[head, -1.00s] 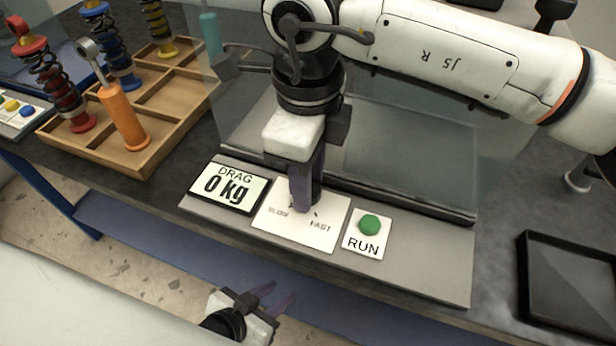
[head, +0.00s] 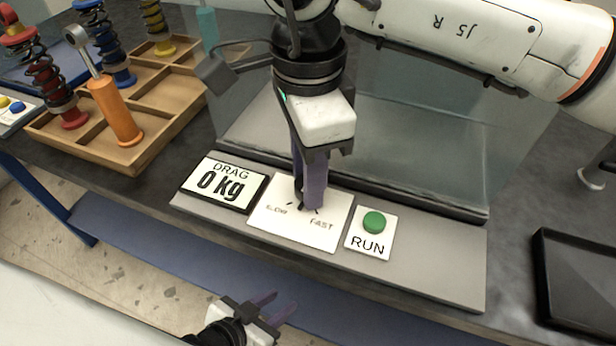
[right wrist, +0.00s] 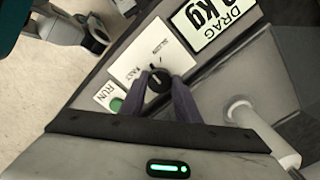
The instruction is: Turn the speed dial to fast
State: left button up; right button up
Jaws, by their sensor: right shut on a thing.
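The black speed dial (right wrist: 157,80) sits on a white plate (head: 280,226) marked SLOW on the left and FAST on the right in the head view. My right gripper (head: 308,204) points down at the dial, and its purple fingers are shut on it. The right wrist view shows the dial between the fingertips of this gripper (right wrist: 162,84). In the head view the fingers mostly hide the dial, and I cannot tell exactly where its pointer stands. My left gripper (head: 275,308) is open and empty, low in front of the bench.
A DRAG display (head: 224,185) reading 0 kg is left of the plate. A green RUN button (head: 374,222) is on its right. A clear panel (head: 415,160) stands behind. A wooden tray (head: 150,147) with coloured shocks is at left, and a black tray (head: 580,280) at right.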

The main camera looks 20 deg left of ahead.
jog(key=n, duration=0.2)
jog(key=shift+n, duration=0.4)
jog(key=n+b, duration=0.1)
jog(key=n, duration=0.5)
jog(key=shift+n, duration=0.6)
jog(key=o, duration=1)
jog(key=shift+o, duration=0.2)
jog(key=shift+r, duration=0.15)
